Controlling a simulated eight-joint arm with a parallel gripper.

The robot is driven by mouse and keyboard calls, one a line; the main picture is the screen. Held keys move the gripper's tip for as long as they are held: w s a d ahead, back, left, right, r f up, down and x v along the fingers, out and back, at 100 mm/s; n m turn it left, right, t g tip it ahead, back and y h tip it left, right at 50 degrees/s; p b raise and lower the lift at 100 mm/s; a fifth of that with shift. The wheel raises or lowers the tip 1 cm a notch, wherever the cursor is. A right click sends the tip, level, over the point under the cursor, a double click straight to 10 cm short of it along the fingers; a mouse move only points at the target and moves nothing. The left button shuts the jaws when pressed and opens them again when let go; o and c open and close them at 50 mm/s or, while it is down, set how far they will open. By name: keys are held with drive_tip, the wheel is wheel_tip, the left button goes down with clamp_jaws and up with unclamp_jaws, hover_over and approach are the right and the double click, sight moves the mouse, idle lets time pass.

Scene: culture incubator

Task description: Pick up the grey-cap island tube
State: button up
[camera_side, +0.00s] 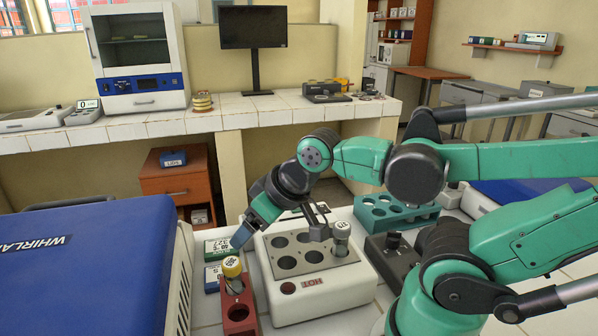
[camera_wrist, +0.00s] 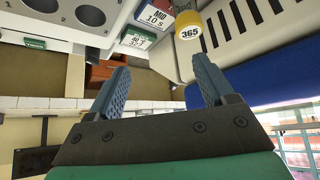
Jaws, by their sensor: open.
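A tube with a grey cap (camera_side: 341,232) stands upright in the right side of a white heating block (camera_side: 320,301) labelled HOT in the side view. I cannot make this tube out in the wrist view. My gripper (camera_side: 241,238) is open and empty, pointing down and left, to the left of the grey-cap tube and close above a yellow-cap tube (camera_side: 232,268). In the wrist view, my gripper (camera_wrist: 162,72) shows two blue fingers spread apart with nothing between them. The yellow cap (camera_wrist: 188,29), marked 365, lies beyond the right finger.
The yellow-cap tube stands in a red rack (camera_side: 239,314) left of the heating block. A teal rack (camera_side: 398,214) and a dark device (camera_side: 391,257) stand to the right. A blue-lidded machine (camera_side: 85,265) fills the left. Small labelled boxes (camera_side: 215,246) sit behind the red rack.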

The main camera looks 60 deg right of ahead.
sight(341, 226)
drive_tip(key=s+d+n+g, duration=0.1)
drive_tip(key=s+d+g, duration=0.1)
drive_tip(key=s+d, duration=0.1)
drive_tip(key=s+d+n+g, duration=0.2)
drive_tip(key=s+d, duration=0.1)
drive_tip(key=s+d+n+g, duration=0.2)
drive_tip(key=s+d+g, duration=0.1)
drive_tip(key=shift+d+f, duration=0.3)
drive_tip(key=shift+d, duration=0.1)
drive_tip(key=shift+s+f+n, duration=0.1)
drive_tip(key=shift+s+n, duration=0.1)
drive_tip(key=shift+n, duration=0.1)
drive_tip(key=shift+f, duration=2.65)
clamp_jaws()
